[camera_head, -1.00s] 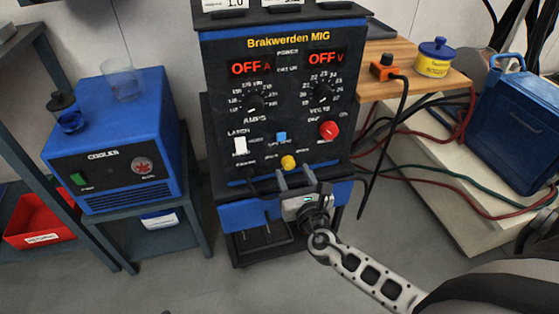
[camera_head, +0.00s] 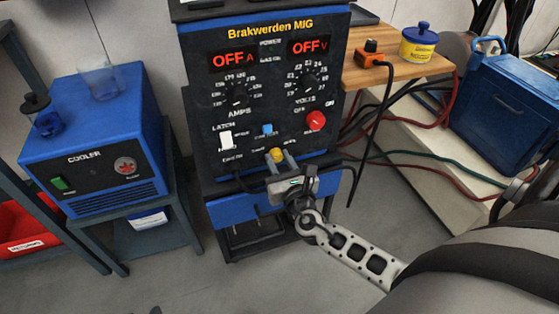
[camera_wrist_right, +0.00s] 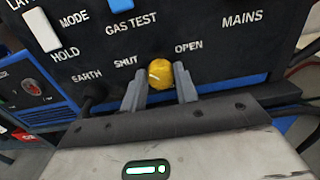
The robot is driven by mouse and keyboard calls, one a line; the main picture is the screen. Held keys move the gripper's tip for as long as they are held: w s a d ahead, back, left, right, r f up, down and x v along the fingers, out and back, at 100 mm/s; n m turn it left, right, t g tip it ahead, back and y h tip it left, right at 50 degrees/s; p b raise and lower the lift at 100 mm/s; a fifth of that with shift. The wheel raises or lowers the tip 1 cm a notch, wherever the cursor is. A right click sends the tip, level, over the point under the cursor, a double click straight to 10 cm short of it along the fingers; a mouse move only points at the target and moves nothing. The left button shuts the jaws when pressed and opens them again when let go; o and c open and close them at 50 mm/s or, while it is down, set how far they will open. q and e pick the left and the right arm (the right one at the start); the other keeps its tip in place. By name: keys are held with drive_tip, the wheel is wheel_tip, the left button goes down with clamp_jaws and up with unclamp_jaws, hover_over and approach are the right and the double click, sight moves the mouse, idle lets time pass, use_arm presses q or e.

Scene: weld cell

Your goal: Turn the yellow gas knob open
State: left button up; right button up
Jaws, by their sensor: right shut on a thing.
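The yellow gas knob (camera_head: 276,155) sits low on the front panel of the welder (camera_head: 262,100). In the right wrist view the knob (camera_wrist_right: 160,74) lies between the labels SHUT and OPEN, with a pale mark on its left side. My right gripper (camera_head: 280,162) reaches it from below and in front. Its two grey fingers (camera_wrist_right: 160,88) are on either side of the knob and shut on it. The lower part of the knob is close to the fingers and its stem is hidden. My left gripper is not in view.
A red mains knob (camera_head: 316,121), a blue gas test switch (camera_head: 267,129) and a white mode switch (camera_head: 225,140) are nearby on the panel. A blue cooler (camera_head: 95,145) stands at left. A black cable (camera_head: 370,140) hangs right of the welder.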

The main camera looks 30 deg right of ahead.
use_arm(q)
drive_tip(key=shift+b, duration=0.3)
use_arm(e)
drive_tip(key=shift+m, duration=0.4)
drive_tip(key=m+b, duration=0.2)
drive_tip(key=m, duration=0.1)
drive_tip(key=shift+f, duration=0.15)
drive_tip(key=m+b, duration=0.2)
drive_tip(key=m, duration=0.1)
drive_tip(key=shift+d+m, duration=0.1)
drive_tip(key=shift+m, duration=0.2)
drive_tip(key=shift+m+b, duration=0.65)
drive_tip(key=shift+m, duration=0.25)
drive_tip(key=shift+m+b, duration=0.45)
drive_tip(key=shift+m, duration=0.45)
drive_tip(key=m+b, duration=0.1)
drive_tip(key=m, duration=0.1)
drive_tip(key=shift+m, duration=1.5)
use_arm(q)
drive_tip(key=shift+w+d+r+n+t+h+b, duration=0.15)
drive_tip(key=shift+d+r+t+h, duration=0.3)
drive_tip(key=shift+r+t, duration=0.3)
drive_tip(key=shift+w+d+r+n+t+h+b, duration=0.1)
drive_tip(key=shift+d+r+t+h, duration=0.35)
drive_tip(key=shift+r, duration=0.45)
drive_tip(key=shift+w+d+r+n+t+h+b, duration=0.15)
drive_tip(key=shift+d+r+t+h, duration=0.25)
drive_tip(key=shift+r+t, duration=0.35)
use_arm(e)
drive_tip(key=shift+m, duration=0.9)
